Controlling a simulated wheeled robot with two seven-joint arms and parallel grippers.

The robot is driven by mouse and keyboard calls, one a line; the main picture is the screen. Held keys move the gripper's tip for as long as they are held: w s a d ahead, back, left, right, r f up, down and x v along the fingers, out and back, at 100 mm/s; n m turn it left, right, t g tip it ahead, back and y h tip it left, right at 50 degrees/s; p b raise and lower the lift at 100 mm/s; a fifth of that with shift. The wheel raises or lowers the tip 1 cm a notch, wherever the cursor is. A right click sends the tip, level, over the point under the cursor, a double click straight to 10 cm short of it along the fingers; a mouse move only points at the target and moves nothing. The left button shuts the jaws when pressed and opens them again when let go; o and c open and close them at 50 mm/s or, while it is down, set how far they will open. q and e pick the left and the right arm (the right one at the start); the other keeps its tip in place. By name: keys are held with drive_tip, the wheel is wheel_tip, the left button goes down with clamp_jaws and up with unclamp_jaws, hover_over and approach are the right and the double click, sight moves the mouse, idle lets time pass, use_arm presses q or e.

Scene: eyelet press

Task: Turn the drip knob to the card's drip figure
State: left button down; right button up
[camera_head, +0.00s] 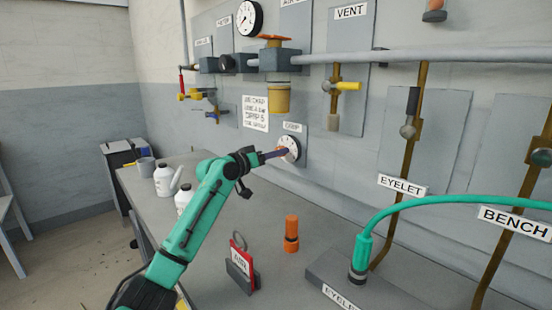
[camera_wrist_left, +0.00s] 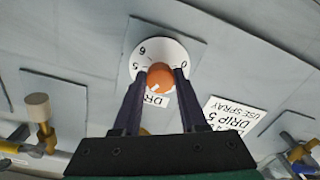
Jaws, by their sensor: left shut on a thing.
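The drip knob (camera_wrist_left: 160,74) is orange with a small white mark. It sits at the centre of a white round dial (camera_wrist_left: 148,45) on the wall; the dial also shows in the head view (camera_head: 291,142).
A yellow-brown cup-like part (camera_head: 280,98) hangs above the dial. On the bench stand an orange cylinder (camera_head: 291,234), a red AIR tag (camera_head: 241,264), white bottles (camera_head: 165,181) and a block with a green hose (camera_head: 440,200). Pipes and valves line the wall.

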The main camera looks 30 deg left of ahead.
use_arm(q)
drive_tip(key=m+b, duration=0.1)
drive_tip(key=m, duration=0.5)
drive_tip(key=m+b, duration=0.1)
drive_tip(key=m, duration=0.3)
drive_tip(key=shift+f+b, duration=0.25)
drive_tip(key=shift+b, duration=0.05)
drive_tip(key=shift+m, duration=0.3)
drive_tip(key=shift+c, duration=2.2)
unclamp_jaws()
drive_tip(key=shift+a+r, duration=0.1)
